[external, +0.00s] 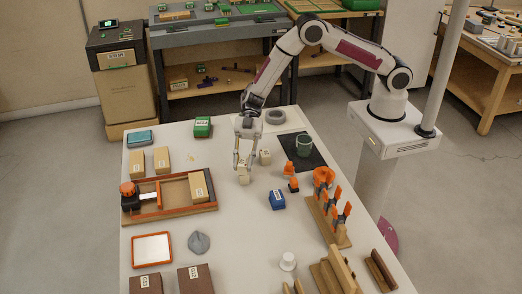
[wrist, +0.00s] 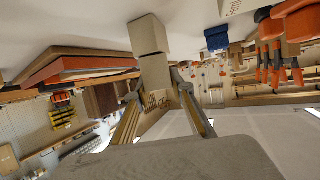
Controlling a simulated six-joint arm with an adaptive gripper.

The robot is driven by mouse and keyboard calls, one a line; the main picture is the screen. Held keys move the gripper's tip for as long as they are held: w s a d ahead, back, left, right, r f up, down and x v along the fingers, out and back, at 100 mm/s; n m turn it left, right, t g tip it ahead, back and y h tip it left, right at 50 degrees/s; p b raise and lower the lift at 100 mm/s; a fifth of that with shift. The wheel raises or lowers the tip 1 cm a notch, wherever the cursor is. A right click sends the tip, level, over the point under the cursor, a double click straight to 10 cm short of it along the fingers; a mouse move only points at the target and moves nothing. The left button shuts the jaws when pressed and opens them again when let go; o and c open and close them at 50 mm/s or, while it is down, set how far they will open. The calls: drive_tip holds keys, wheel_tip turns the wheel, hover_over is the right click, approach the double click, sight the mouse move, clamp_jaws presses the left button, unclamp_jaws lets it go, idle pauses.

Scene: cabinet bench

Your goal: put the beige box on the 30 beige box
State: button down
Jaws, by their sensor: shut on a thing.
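My gripper (external: 242,162) points down over the middle of the white table. It is shut on a small beige box (external: 243,175). In the wrist view the held beige box (wrist: 157,73) sits between the two fingertips. I cannot tell whether its underside touches the table. A second small beige box (external: 265,157) stands apart on the table, just right of and behind the held one. It carries a dark marking that is too small to read. In the wrist view a pale labelled surface (wrist: 230,7) is cut off by the top edge.
A wooden tray (external: 170,208) is at the left. A green box (external: 203,127) stands behind. Table is clear just in front of the held box.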

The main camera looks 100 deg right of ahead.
drive_tip(key=shift+f, duration=0.15)
drive_tip(key=c, duration=1.7)
unclamp_jaws()
drive_tip(key=shift+r, duration=0.25)
drive_tip(key=v, duration=1.2)
drive_tip(key=shift+f, duration=0.1)
